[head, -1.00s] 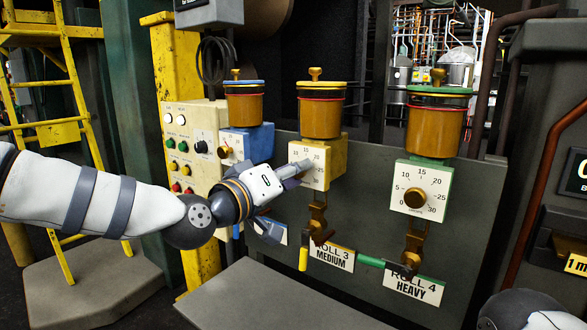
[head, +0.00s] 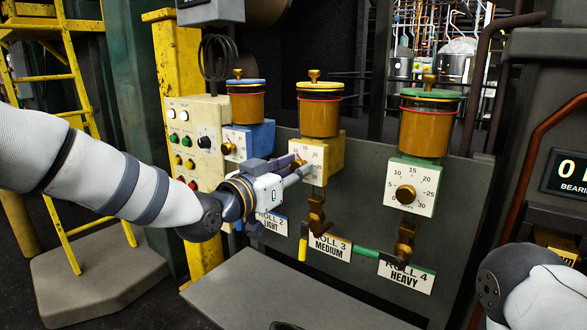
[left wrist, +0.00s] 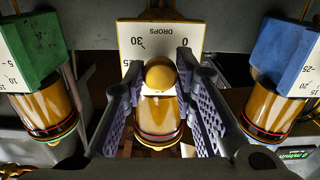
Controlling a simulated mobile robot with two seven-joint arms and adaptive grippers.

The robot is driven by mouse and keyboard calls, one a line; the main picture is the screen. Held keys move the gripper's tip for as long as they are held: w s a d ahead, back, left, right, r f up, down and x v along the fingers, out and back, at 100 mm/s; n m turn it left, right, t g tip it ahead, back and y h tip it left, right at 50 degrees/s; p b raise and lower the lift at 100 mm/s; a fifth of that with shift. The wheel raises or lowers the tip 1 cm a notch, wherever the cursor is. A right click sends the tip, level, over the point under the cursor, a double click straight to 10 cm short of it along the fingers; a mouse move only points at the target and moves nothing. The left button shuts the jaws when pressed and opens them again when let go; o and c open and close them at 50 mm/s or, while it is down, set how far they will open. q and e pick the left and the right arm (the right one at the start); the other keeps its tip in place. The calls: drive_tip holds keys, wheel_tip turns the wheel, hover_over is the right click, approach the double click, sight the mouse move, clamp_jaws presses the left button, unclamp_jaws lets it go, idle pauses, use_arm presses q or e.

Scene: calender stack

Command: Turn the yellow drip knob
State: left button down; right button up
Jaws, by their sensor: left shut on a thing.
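The yellow drip unit (head: 336,152) is the middle one of the row, with an amber cup above it and a white numbered dial face (head: 318,153) on its front. My left gripper (head: 302,167) reaches this dial from the left and is shut on its knob. In the left wrist view, which is upside down, the round brass-coloured knob (left wrist: 160,74) sits between the two purple-padded fingers, in front of the dial plate (left wrist: 160,38). The fingers hide part of the dial and the knob's pointer. My right gripper is not visible; only part of my right arm shows at lower right.
The blue drip unit (head: 257,138) stands close left and the green one (head: 424,172) to the right. A button panel (head: 186,118) is behind my left wrist. Brass valves (head: 317,215) hang below, above a grey ledge (head: 290,293).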

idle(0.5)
use_arm(q)
drive_tip(key=c, duration=1.3)
unclamp_jaws()
drive_tip(key=v, duration=1.2)
